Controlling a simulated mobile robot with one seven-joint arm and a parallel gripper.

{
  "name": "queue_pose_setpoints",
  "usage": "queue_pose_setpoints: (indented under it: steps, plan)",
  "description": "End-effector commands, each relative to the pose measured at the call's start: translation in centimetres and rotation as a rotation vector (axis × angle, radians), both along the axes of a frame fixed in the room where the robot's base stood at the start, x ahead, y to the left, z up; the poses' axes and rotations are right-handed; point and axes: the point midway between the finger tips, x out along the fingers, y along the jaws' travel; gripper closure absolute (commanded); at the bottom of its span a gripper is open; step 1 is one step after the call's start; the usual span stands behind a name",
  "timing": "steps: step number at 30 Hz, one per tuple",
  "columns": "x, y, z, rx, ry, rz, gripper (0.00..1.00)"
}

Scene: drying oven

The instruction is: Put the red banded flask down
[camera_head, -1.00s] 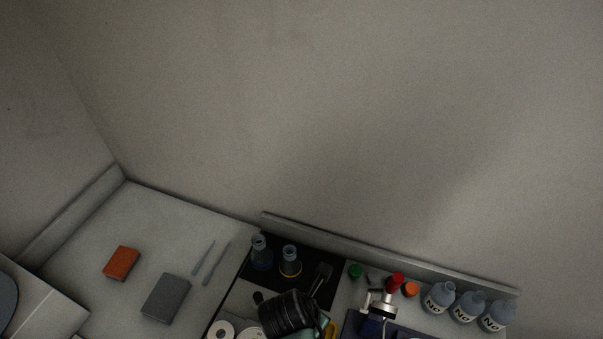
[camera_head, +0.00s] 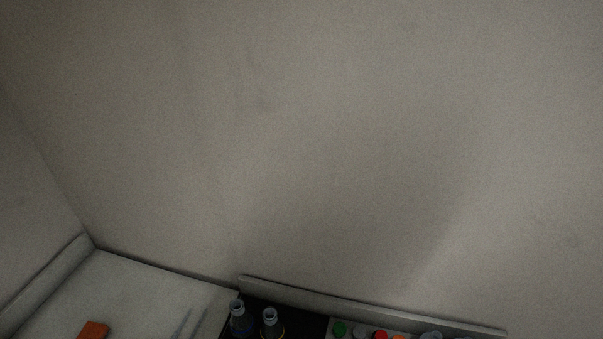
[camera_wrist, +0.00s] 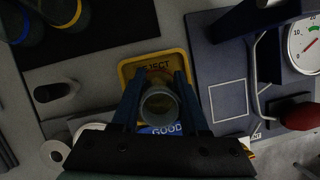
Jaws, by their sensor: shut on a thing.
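My gripper (camera_wrist: 160,105) is shut on a flask (camera_wrist: 160,107), seen from above by its open mouth between the two fingers. Its band is mostly hidden, so I cannot make out its colour clearly. A yellow-edged tray marked REJECT (camera_wrist: 128,70) shows behind the flask. A blue label reading GOOD (camera_wrist: 165,129) shows just in front of it. I cannot tell whether the flask touches a surface. My gripper is out of the head view.
A blue-banded flask (camera_head: 238,321) and a yellow-banded flask (camera_head: 270,325) stand on a black mat (camera_head: 305,323). In the wrist view, a dark blue board (camera_wrist: 213,65) with a gauge (camera_wrist: 306,45) and a red knob (camera_wrist: 300,117) lies at right.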

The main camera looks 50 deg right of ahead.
Motion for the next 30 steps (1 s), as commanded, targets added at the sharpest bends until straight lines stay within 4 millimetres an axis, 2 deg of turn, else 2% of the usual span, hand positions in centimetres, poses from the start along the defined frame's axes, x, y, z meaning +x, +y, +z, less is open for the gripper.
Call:
queue_pose_setpoints:
  steps: [1, 6, 14, 19, 23, 30]
  plan:
    - [0.0, 0.0, -0.2, 0.000, 0.000, 0.000, 0.54]
    - [0.0, 0.0, -0.1, 0.000, 0.000, 0.000, 0.26]
    - [0.0, 0.0, 0.0, 0.000, 0.000, 0.000, 0.26]
    - [0.0, 0.2, 0.9, -0.001, -0.001, 0.001, 0.26]
    - [0.0, 0.9, 2.6, -0.002, -0.003, 0.001, 0.26]
    - [-0.1, 2.7, 6.9, -0.002, -0.004, 0.003, 0.26]
